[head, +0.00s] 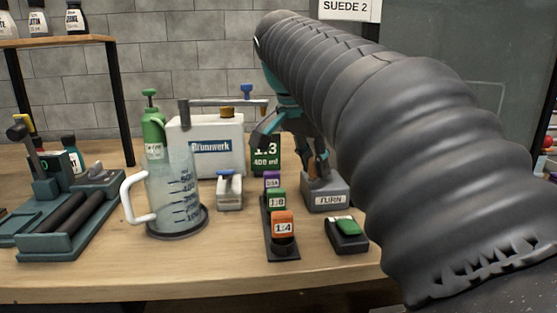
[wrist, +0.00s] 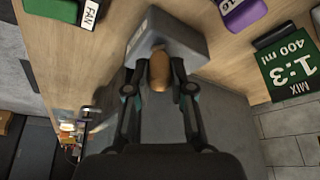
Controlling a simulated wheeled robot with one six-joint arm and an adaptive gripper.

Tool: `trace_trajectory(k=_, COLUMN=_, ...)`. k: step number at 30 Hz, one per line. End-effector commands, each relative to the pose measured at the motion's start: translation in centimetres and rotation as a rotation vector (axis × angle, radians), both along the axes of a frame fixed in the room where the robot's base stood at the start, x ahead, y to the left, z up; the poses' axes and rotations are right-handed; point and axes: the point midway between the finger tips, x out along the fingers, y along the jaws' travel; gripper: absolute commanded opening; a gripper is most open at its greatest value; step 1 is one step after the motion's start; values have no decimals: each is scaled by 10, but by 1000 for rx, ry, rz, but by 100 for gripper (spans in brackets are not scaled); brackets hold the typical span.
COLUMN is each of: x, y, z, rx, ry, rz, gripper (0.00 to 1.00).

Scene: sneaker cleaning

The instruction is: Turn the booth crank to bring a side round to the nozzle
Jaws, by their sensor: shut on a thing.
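A grey box with a white label that seems to read "TURN" (head: 325,192) stands on the bench right of centre; it also shows in the wrist view (wrist: 190,35). A brown rounded crank knob (wrist: 160,68) stands at the box, in the middle of the wrist view. My gripper (wrist: 159,82) is shut on this knob, one finger on each side. In the head view my gripper (head: 318,165) points down over the box, and the knob is hard to make out. No shoe or nozzle can be made out; my arm covers much of the right side.
A 1:3 mix sign (head: 266,157), a rack with coloured dilution blocks (head: 282,224) and a green-topped switch (head: 347,232) stand close to the box. A clear jug (head: 175,195) and a white Brunwerk tank (head: 225,152) are further left. Bare bench lies in front.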

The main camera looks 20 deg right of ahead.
Motion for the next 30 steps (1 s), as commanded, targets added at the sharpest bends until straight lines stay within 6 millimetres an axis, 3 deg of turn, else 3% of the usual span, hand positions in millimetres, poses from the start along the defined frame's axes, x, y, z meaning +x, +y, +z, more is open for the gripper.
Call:
trace_trajectory(k=21, x=-21, y=-22, z=1, rx=1, ry=0, rz=574, gripper=0)
trace_trajectory(k=30, x=-23, y=-29, z=1, rx=-1, ry=0, rz=734, gripper=0)
